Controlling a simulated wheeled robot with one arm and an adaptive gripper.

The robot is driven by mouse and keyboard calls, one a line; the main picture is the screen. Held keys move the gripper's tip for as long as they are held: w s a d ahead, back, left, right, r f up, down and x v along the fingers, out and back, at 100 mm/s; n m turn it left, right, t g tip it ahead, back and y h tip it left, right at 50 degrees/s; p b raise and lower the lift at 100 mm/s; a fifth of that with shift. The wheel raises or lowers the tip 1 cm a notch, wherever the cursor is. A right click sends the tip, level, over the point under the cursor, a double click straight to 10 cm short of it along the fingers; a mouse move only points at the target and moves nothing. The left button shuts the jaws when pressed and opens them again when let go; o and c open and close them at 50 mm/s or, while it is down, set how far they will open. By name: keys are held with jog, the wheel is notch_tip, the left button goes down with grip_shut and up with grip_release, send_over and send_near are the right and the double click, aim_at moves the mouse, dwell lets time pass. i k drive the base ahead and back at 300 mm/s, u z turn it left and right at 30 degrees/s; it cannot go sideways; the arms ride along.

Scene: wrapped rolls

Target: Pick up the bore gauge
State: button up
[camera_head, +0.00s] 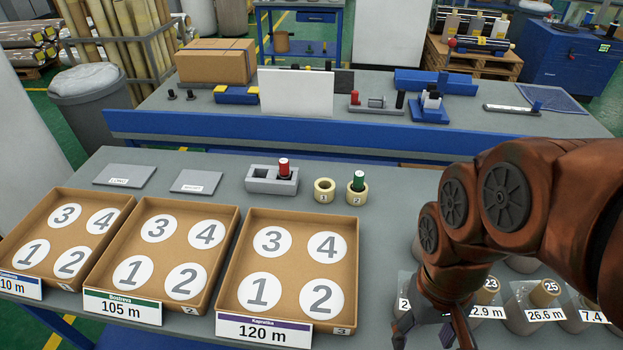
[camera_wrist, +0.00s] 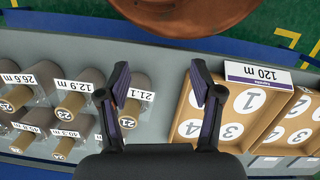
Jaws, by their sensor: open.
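Two gauge-like plugs stand at the back of the near table in the head view; no label tells which is the bore gauge. A red-topped plug (camera_head: 284,168) stands in the right part of a grey two-part holder (camera_head: 259,181). A green-topped plug (camera_head: 359,181) stands in or on a cream ring marked 2 (camera_head: 357,195). Another cream ring (camera_head: 324,190) beside it is empty. My gripper (camera_wrist: 160,88) is open and empty above the table, between the 120 m tray and the wrapped rolls. It is in front and to the right of both plugs, well apart from them.
Three cardboard trays with numbered circles stand at left, including the 120 m tray (camera_head: 349,270). Labelled wrapped rolls (camera_head: 547,292) stand at right under my arm. Two grey plates (camera_head: 196,181) lie behind the trays. A blue-edged bench (camera_head: 330,135) stands behind.

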aim_at(360, 177)
jog(key=k, duration=0.6)
jog(key=u, duration=0.9)
jog(key=i, duration=0.85)
jog(key=u, duration=0.1)
